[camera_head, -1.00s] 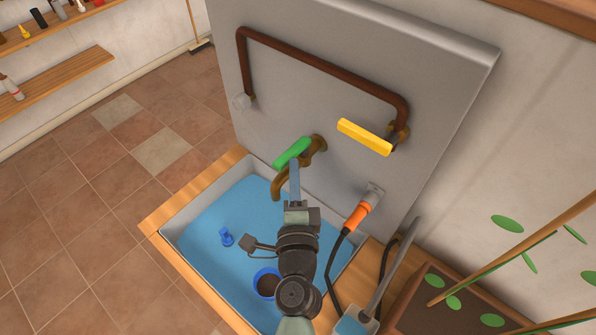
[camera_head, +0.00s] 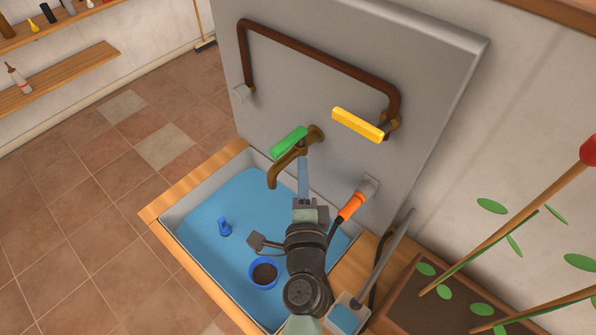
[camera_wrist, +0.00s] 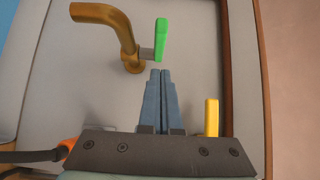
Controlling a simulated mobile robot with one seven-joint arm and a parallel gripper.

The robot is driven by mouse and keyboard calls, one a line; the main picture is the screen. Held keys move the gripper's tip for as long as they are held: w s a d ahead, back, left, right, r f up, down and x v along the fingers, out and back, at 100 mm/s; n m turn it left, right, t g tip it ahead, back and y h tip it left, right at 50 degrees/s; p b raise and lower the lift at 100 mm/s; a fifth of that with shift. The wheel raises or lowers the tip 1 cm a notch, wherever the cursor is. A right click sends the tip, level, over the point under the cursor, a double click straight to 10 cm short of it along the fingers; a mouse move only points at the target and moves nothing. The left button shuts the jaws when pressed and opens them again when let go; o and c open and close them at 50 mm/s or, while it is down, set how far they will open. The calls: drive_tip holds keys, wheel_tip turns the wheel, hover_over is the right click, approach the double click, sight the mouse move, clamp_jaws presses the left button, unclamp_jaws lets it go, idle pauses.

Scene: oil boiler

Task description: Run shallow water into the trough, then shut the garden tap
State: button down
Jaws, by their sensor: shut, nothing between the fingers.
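The garden tap (camera_head: 285,166) is a brass spout on the grey panel, bending down over the trough. Its green handle (camera_head: 289,142) points out to the left in the head view. In the wrist view the green handle (camera_wrist: 162,38) stands upright beside the spout (camera_wrist: 118,30). My gripper (camera_head: 304,162) is shut and empty, its blue-grey fingertips close to the handle. In the wrist view the fingertips (camera_wrist: 160,73) sit just below the handle with a small gap. The trough (camera_head: 182,211) shows a flat blue surface inside; I cannot tell its depth. No stream shows at the spout mouth.
A blue pot of soil (camera_head: 264,273) and a small blue object (camera_head: 224,226) are in the trough. A yellow handle (camera_head: 358,125), brown pipe (camera_head: 320,56) and orange connector (camera_head: 352,206) are on the panel. A planter (camera_head: 410,300) with stems stands at right.

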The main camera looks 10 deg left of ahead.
drive_tip(key=s+a+b, duration=0.1)
drive_tip(key=s+a, duration=0.1)
drive_tip(key=s, duration=0.7)
drive_tip(key=shift+s+a, duration=0.2)
drive_tip(key=shift+a, duration=0.05)
drive_tip(key=shift+s+d, duration=0.1)
drive_tip(key=w+d+r+n+t+y, duration=0.15)
drive_tip(key=r+n, duration=0.25)
drive_tip(key=r, duration=0.6)
drive_tip(key=w+r+n+t, duration=0.2)
drive_tip(key=r+n, duration=0.2)
drive_tip(key=r, duration=0.6)
drive_tip(key=w+d+r+n+t+y, duration=0.15)
drive_tip(key=r+n, duration=0.25)
drive_tip(key=r, duration=0.5)
drive_tip(key=s+d+r+n+t+h, duration=0.1)
drive_tip(key=s+d+r+t+h, duration=0.1)
drive_tip(key=r, duration=0.9)
drive_tip(key=s+d+r+n+t+h, duration=0.2)
drive_tip(key=s+d+r+h, duration=0.2)
drive_tip(key=r, duration=0.6)
drive_tip(key=shift+s+d+r+t+h, duration=0.3)
drive_tip(key=shift+s+r+t+h, duration=0.15)
drive_tip(key=shift+s, duration=0.65)
